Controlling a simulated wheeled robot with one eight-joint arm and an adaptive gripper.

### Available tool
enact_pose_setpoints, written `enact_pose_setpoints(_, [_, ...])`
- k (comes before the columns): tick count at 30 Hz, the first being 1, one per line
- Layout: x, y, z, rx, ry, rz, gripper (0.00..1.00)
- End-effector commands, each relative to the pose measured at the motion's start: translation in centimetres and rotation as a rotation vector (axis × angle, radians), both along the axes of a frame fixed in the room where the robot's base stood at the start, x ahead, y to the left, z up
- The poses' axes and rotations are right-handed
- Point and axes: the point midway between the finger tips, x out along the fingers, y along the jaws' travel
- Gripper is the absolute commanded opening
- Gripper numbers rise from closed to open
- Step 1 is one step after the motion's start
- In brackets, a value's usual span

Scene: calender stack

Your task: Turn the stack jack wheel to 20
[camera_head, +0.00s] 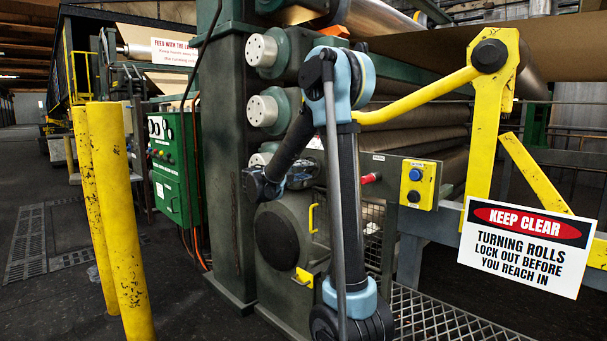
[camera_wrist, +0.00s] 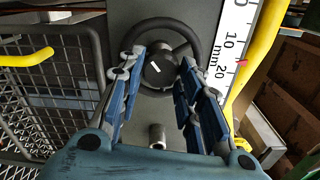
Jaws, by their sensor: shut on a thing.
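The stack jack wheel (camera_wrist: 193,32) is a dark round handwheel with a black hub (camera_wrist: 160,70) that bears a white mark. It shows in the wrist view on a grey panel. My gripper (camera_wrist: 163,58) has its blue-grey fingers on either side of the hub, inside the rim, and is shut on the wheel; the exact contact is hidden. Right of it, a white mm scale (camera_wrist: 220,85) shows 10 and 20. A red pointer (camera_wrist: 242,62) stands between these numbers; its exact reading is unclear. In the head view my gripper (camera_head: 300,176) is small and the wheel cannot be made out.
A short grey peg (camera_wrist: 157,136) juts out below the wheel. A wire guard (camera_wrist: 55,85) and yellow handle (camera_wrist: 27,58) lie left, a yellow bar (camera_wrist: 262,45) right. The head view shows yellow posts (camera_head: 118,210), a blue-button box (camera_head: 417,185) and a keep-clear sign (camera_head: 524,246).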

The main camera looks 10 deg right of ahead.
Motion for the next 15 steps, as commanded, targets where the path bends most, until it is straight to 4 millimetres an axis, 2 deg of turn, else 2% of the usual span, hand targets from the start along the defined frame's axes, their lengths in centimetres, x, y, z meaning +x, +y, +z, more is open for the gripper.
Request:
enact_pose_setpoints(14, [0.16,0.17,-0.09,-0.005,0.012,0.006,0.09])
enact_pose_setpoints(15, [0.16,0.17,-0.09,-0.005,0.012,0.005,0.37])
